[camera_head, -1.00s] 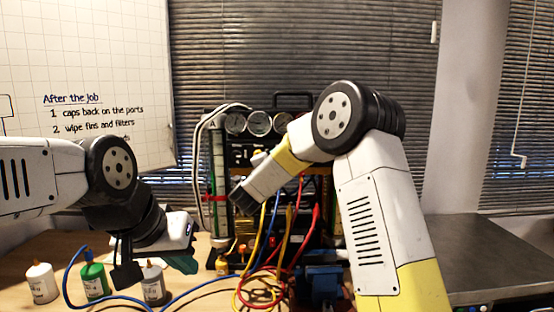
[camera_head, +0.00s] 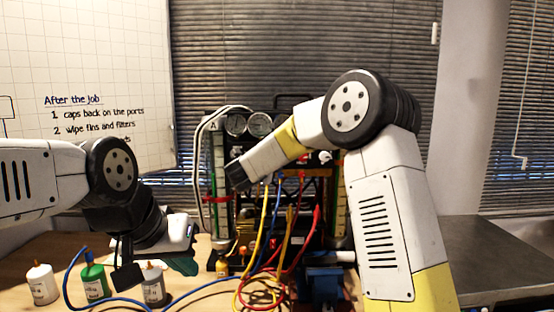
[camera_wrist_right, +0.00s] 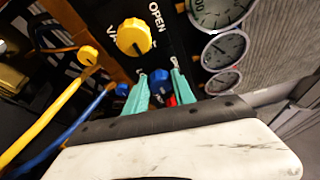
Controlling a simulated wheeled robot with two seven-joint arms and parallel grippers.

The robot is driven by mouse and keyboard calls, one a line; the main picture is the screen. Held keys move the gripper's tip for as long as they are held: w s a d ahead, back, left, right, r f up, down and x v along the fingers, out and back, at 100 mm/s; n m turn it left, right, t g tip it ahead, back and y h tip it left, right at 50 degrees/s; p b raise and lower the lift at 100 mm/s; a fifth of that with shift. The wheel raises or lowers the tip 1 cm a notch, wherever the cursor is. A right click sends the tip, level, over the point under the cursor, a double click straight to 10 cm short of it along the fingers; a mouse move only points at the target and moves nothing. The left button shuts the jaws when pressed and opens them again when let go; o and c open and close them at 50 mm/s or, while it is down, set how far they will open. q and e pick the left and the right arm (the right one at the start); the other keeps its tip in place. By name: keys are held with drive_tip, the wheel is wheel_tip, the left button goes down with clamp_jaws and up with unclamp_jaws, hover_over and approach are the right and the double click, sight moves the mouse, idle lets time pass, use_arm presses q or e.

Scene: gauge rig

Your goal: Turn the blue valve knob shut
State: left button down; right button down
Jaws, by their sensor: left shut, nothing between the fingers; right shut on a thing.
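The blue valve knob (camera_wrist_right: 158,79) shows in the right wrist view, low on the black panel below a yellow knob. My right gripper (camera_wrist_right: 159,74) has its teal fingers on either side of the blue knob, shut on it. How far the knob is turned cannot be told. In the head view my right arm's end covers this part of the gauge rig, and the right fingers and blue knob are hidden. My left gripper (camera_head: 181,265) is shut and empty, low over the table, apart from the rig.
A yellow knob (camera_wrist_right: 133,37) with an OPEN label sits close to the right fingers, near several round gauges (camera_wrist_right: 224,48). Yellow, blue and red hoses (camera_head: 290,235) hang in front of the rig. Small bottles (camera_head: 95,280) stand near my left gripper.

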drive_tip(key=shift+f, duration=0.1)
idle(0.3)
drive_tip(key=c, duration=1.1)
unclamp_jaws()
drive_tip(key=shift+o, duration=0.2)
drive_tip(key=shift+s, duration=0.1)
drive_tip(key=v, duration=0.7)
drive_tip(key=shift+s+a, duration=0.2)
drive_tip(key=shift+s, duration=0.05)
drive_tip(key=shift+r, duration=0.25)
